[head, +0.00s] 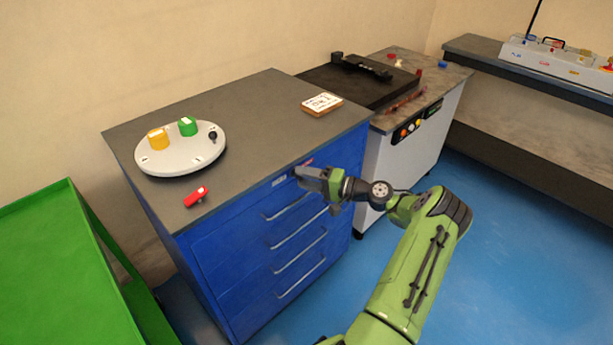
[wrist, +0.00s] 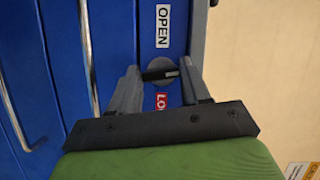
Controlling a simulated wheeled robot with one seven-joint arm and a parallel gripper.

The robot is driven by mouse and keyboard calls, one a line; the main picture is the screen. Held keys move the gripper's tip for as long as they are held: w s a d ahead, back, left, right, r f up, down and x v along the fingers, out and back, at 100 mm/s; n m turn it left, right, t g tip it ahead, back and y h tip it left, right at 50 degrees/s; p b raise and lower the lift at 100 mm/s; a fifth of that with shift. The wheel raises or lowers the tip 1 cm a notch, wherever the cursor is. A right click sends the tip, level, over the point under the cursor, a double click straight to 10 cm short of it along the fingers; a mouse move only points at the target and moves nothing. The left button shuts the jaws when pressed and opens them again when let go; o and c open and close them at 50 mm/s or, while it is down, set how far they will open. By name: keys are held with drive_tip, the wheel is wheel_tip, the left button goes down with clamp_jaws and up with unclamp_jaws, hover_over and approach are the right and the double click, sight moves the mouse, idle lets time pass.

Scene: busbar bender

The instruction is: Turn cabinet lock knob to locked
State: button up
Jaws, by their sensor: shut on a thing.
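The blue cabinet (head: 245,245) stands in the middle of the head view, with my gripper (head: 302,175) at the upper right of its front. In the wrist view the lock knob (wrist: 160,74) is a round grey disc with a black bar, between the two fingers of my gripper (wrist: 159,80). The fingers are shut on the bar's ends. The bar lies crosswise, with a white mark at its right end. A white OPEN label (wrist: 163,26) is above the knob. The gripper hides the knob in the head view.
On the cabinet top are a round white plate (head: 180,160) with yellow and green knobs, a red block (head: 196,196) and a small card block (head: 322,104). Drawer handles (head: 297,235) stick out below the gripper. A green table (head: 55,270) stands left; blue floor is free at right.

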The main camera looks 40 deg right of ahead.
drive_tip(key=m+t, duration=0.1)
drive_tip(key=m, duration=0.3)
drive_tip(key=m+t, duration=0.1)
drive_tip(key=m, duration=0.2)
drive_tip(key=m+t, duration=0.2)
drive_tip(key=m, duration=0.2)
drive_tip(key=shift+f+m+h+b, duration=0.3)
drive_tip(key=shift+b, duration=0.05)
idle(0.3)
drive_tip(key=o, duration=1.1)
drive_tip(key=shift+c, duration=0.2)
drive_tip(key=v, duration=1.5)
drive_tip(key=shift+s+f, duration=0.35)
